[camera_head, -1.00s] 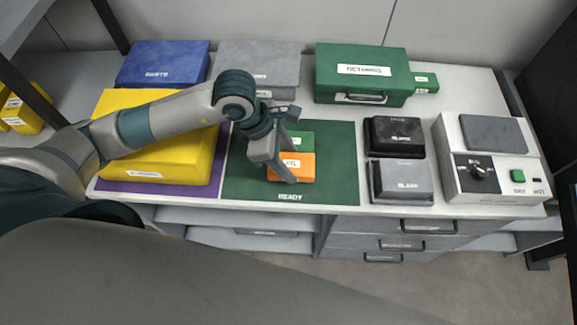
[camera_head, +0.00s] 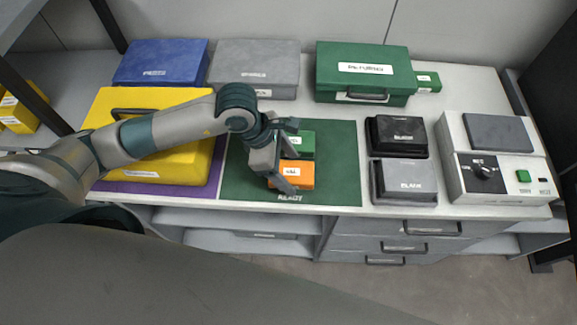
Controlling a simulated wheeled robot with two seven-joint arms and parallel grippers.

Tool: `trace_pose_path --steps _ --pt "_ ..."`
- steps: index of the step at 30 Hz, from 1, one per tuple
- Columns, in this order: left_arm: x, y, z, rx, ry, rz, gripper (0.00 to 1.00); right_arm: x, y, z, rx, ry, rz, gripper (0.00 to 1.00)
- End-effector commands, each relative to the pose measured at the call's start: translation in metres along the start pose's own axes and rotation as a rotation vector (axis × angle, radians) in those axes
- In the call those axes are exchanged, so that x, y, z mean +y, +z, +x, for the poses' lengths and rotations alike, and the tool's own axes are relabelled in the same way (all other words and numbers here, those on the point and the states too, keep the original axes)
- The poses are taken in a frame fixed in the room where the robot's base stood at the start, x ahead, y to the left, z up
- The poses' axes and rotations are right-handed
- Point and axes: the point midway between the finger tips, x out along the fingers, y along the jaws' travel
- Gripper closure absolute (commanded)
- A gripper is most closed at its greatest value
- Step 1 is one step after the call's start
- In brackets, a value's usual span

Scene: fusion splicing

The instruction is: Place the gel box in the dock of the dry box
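A small orange box (camera_head: 301,177) with a white, blurred label is on the green READY mat (camera_head: 335,165). A small green box (camera_head: 303,146) stands right behind it. I cannot read which one is the gel box. My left gripper (camera_head: 287,172) points down at the orange box's left part, its fingers partly covering both boxes. I cannot tell whether it grips the orange box. The white dry box (camera_head: 456,180), with a black knob, a green button and a grey panel (camera_head: 494,133) on top, stands at the right. My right gripper is out of view.
A large green case (camera_head: 340,62) and a small green box (camera_head: 428,82) are at the back. Black (camera_head: 399,130) and grey (camera_head: 404,178) boxes stand between the mat and the dry box. Yellow (camera_head: 185,165), blue (camera_head: 160,58) and grey (camera_head: 253,62) cases fill the left.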

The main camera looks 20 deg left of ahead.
Motion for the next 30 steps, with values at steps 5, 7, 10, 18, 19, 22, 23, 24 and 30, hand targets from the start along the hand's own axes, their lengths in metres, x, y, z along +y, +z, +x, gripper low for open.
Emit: trace_pose_path --steps 5,7,10,18,19,22,23,24,30 --pt "0.0 0.0 0.0 0.0 0.0 0.0 0.3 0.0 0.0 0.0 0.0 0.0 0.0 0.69" --pt "0.0 0.0 0.0 0.0 0.0 0.0 0.3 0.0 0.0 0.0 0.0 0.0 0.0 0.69" --pt "0.0 0.001 -0.002 0.0 0.0 0.0 0.3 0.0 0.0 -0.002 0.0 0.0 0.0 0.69" --pt "0.001 0.002 -0.028 0.001 0.003 0.0 0.3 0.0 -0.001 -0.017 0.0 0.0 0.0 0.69" --pt "0.001 0.002 -0.033 0.001 0.002 0.001 0.3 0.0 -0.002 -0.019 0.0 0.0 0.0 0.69" --pt "0.001 0.002 -0.05 0.001 0.002 0.001 0.3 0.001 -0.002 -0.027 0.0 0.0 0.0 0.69" --pt "0.001 0.002 -0.056 0.001 0.002 0.001 0.3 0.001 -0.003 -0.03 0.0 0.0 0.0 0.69" --pt "0.001 0.002 -0.064 0.002 0.002 0.001 0.3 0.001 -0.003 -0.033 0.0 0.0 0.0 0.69" --pt "0.001 0.002 -0.098 0.001 0.003 0.001 0.3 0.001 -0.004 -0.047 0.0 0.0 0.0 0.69"
